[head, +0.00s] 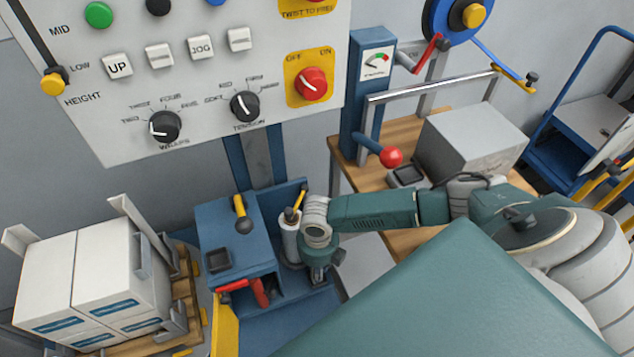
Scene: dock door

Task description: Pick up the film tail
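A white upright cylinder (290,243), which looks like the film roll, stands at the right side of a blue machine carriage (235,237). I cannot make out a separate film tail on it; it may be hidden behind my wrist. My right arm reaches in from the right. Its gripper (320,273) points down just right of the cylinder, close to it. Whether the two touch, and whether the fingers are open or shut, I cannot tell. My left gripper is not in view.
White boxes (92,275) are stacked on a wooden pallet (188,300) at the lower left. A control panel (180,70) hangs above. A wooden bench (400,130) with a grey box (470,138) and a red-knobbed lever (391,157) stands right of the blue column.

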